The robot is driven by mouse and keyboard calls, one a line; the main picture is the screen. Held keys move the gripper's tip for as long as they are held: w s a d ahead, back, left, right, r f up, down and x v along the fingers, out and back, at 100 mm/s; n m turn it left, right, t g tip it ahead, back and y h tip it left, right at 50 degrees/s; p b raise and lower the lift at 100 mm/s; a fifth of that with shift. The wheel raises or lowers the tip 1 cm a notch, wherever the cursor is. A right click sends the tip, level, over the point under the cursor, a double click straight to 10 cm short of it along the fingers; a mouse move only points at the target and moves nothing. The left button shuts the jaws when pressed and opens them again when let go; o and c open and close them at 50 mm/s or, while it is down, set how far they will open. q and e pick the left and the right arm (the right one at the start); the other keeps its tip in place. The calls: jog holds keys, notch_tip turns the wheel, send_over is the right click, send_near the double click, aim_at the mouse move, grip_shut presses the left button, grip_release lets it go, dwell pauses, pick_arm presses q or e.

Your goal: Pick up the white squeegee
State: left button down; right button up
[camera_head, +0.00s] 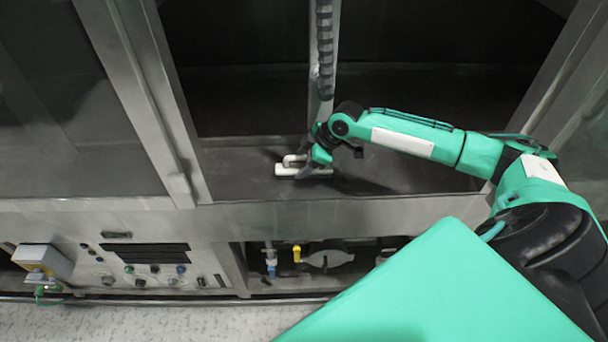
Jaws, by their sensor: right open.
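The white squeegee (287,171) lies on the dark metal floor of the washer opening, close to its front edge. My right gripper (303,167) reaches in from the right and is right at the squeegee, overlapping its right part in the picture. The jaws are open. Whether the fingers touch the squeegee or straddle it is too small to tell. My left gripper does not show.
A vertical post with a ribbed dark hose (325,50) stands just behind the gripper. A metal frame post (140,100) bounds the opening on the left. The front sill (330,212) runs below it, above a control panel (155,268). The washer floor left of the squeegee is clear.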

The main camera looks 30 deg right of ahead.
jog(key=shift+b+x, duration=0.45)
jog(key=shift+x, duration=0.5)
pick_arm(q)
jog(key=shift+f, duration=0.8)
pick_arm(e)
jog(key=shift+s, duration=0.1)
jog(key=c, duration=1.2)
jog(key=shift+r, duration=0.15)
